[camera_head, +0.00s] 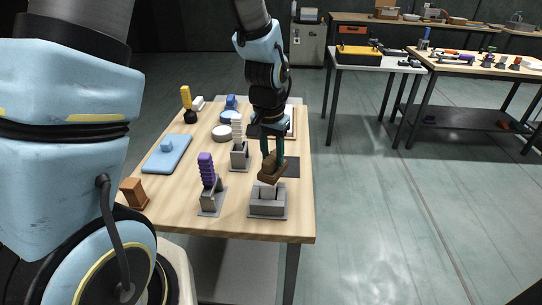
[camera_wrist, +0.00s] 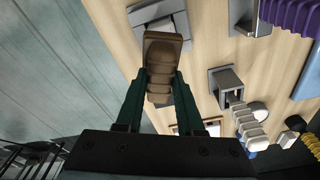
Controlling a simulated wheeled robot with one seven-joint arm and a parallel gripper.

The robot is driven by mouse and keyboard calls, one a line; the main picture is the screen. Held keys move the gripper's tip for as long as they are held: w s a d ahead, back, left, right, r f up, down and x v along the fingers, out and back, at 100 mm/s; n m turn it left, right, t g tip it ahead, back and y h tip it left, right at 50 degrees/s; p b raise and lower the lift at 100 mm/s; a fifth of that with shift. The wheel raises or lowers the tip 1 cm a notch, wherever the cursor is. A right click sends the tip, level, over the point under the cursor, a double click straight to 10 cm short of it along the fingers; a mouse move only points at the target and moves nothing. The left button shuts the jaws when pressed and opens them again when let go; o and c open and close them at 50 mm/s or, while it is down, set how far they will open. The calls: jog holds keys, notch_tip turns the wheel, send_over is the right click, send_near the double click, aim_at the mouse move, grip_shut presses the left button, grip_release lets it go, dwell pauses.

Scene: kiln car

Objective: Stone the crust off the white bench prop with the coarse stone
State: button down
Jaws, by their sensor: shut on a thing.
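My gripper (camera_head: 272,153) is shut on a brown stepped stone (camera_head: 271,169), its two green fingers on either side. The stone also shows between the fingers in the wrist view (camera_wrist: 164,72). Just below it, a plain white prop (camera_head: 267,191) sits in a grey holder (camera_head: 267,208) near the table's front right corner. I cannot tell whether the stone touches the prop. In the wrist view the stone partly hides the holder (camera_wrist: 140,14). No crust can be made out on the prop. A ribbed white prop (camera_head: 237,130) stands in another grey holder farther back.
A purple ribbed piece (camera_head: 206,172) stands in a grey holder to the left. A brown block (camera_head: 133,193) and a blue tray-like plate (camera_head: 167,155) lie farther left on the wooden table (camera_head: 170,215). A dark mat (camera_head: 291,167) lies behind the near holder.

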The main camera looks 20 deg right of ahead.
jog(key=shift+r, duration=0.1)
jog(key=shift+r+p, duration=2.85)
jog(key=shift+r, duration=0.65)
jog(key=shift+f, duration=0.1)
